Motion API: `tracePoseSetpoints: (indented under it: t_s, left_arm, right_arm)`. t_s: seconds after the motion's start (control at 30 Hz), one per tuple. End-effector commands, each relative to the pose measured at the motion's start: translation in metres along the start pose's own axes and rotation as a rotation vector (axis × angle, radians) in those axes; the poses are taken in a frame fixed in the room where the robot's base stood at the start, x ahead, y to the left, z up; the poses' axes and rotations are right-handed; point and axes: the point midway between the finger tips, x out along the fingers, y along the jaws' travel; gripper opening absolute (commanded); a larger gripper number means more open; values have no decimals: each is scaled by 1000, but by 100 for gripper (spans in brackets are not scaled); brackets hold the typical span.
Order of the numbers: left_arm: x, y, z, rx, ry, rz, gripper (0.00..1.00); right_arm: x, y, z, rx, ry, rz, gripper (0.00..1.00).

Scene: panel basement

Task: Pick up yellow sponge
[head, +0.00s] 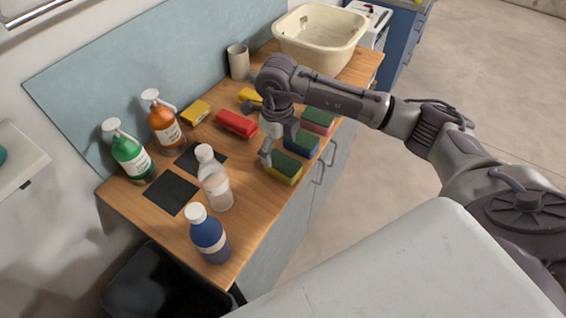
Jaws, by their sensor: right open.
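The yellow sponge (283,173) has a dark green top face and lies near the front edge of the wooden counter (255,222). My right gripper (267,155) reaches in from the right and points down at the sponge's left far corner. It is open, and no sponge shows in its grasp. Whether a finger touches the yellow sponge cannot be told. A blue sponge (300,145) and a red sponge (317,121), both with green tops, lie in a row behind it. My left gripper is not in view.
Green (130,155) and orange (163,125) pump bottles stand by the backboard. Clear (215,183) and blue (209,238) bottles stand left of the sponges. A red folded cloth (237,124) lies behind the gripper. A cream basin (318,45) sits at the far end.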

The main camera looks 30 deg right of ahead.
Motion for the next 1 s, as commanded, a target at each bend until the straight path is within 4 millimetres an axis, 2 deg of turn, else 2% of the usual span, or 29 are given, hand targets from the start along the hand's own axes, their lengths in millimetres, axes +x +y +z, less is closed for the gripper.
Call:
tracePoseSetpoints:
  t_s: [0.13, 0.27, 0.4, 0.6, 0.8, 1.0]
  left_arm:
    - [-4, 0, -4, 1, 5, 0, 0]
    - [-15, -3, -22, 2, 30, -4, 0]
    - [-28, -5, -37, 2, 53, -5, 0]
    - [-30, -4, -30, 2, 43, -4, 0]
    - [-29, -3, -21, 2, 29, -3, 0]
    - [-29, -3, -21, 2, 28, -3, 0]
  right_arm:
    - [9, 0, 0, -2, 0, 0, 88]
    - [20, -2, -2, 1, 3, 2, 88]
    - [43, -6, -2, 0, 3, 3, 88]
    - [61, -6, -1, -1, 0, 1, 88]
    - [62, -6, -1, -1, -2, 1, 88]
    - [61, -6, -1, -1, -2, 1, 54]
